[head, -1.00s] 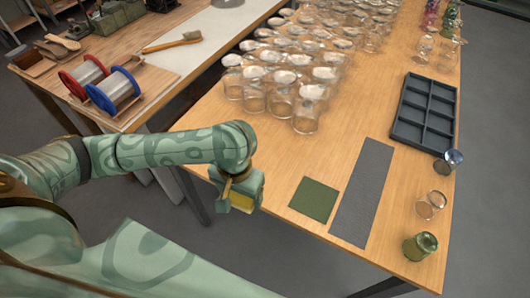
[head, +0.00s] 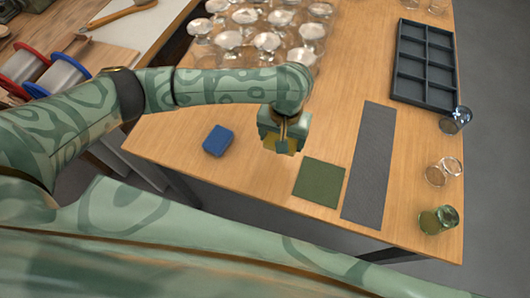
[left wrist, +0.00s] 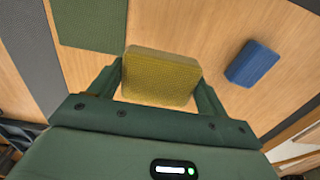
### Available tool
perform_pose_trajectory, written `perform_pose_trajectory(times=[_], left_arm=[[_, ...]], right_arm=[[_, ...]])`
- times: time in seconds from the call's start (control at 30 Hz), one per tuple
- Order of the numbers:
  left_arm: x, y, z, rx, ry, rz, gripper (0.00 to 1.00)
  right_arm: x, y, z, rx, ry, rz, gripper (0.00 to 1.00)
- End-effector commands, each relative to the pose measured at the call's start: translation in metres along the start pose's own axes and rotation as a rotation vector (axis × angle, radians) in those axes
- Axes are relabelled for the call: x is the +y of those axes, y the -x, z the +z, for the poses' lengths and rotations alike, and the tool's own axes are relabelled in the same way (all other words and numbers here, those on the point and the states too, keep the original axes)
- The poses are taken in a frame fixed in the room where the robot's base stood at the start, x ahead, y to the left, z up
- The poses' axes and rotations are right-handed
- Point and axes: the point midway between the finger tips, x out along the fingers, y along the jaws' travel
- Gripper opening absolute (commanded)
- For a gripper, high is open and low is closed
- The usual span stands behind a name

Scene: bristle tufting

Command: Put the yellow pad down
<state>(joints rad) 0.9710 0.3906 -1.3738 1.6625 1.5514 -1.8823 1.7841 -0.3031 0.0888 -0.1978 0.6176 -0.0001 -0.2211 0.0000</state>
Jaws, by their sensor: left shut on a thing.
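My left gripper (head: 283,146) is shut on the yellow pad. In the left wrist view the yellow pad (left wrist: 160,76) sits between the two dark green fingers. In the head view only small yellow parts show beneath the gripper. The gripper is over the wooden table, just up and left of the flat green square mat (head: 320,182); that mat also shows at the top of the left wrist view (left wrist: 90,24). How high the pad is above the table is hard to tell. A blue pad (head: 218,140) lies on the table to the left of the gripper. My right gripper is not in view.
A long grey strip (head: 370,165) lies right of the green mat. A dark compartment tray (head: 424,62) and several small glasses, one green (head: 438,220), stand along the right edge. Upturned glasses (head: 267,42) crowd the back. Bare wood surrounds the blue pad.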

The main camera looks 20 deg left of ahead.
Motion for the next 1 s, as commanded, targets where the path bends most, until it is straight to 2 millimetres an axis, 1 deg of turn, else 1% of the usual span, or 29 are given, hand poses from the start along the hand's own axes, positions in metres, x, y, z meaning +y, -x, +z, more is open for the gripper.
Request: perform_pose_trajectory(times=[0.03, 0.1, 0.2, 0.37, 0.47, 0.5, 0.6, 0.67, 0.8, 0.97, 1.0], left_arm=[[-0.008, -0.021, 0.004, -0.008, 0.001, 0.000, 0.58], [-0.018, -0.034, 0.006, -0.008, 0.001, 0.001, 0.58], [-0.028, -0.043, 0.008, -0.004, 0.000, 0.001, 0.58], [-0.035, -0.050, 0.009, -0.003, 0.000, 0.002, 0.58], [-0.043, -0.062, 0.011, -0.005, 0.000, 0.001, 0.58], [-0.041, -0.071, 0.011, -0.006, -0.002, 0.003, 0.58], [-0.041, -0.088, 0.011, -0.006, -0.002, 0.002, 0.58], [-0.041, -0.090, 0.011, -0.003, -0.001, 0.002, 0.58], [-0.041, -0.085, 0.010, 0.000, -0.001, 0.001, 0.58], [-0.041, -0.086, 0.010, 0.000, 0.000, 0.001, 0.58], [-0.041, -0.087, 0.010, 0.000, 0.000, 0.001, 0.79]], right_arm=[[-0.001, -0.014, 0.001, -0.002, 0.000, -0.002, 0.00], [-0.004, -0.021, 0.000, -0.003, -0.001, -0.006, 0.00], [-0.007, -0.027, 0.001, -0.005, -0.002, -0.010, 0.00], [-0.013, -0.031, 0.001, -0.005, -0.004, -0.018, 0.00], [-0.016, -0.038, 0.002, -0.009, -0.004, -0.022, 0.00], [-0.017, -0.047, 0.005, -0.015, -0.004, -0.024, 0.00], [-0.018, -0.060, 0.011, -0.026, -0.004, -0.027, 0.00], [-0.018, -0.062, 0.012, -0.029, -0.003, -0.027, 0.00], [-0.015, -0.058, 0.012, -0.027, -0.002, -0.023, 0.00], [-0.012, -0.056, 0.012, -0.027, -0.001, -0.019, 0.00], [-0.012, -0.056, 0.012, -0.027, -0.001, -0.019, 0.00]])
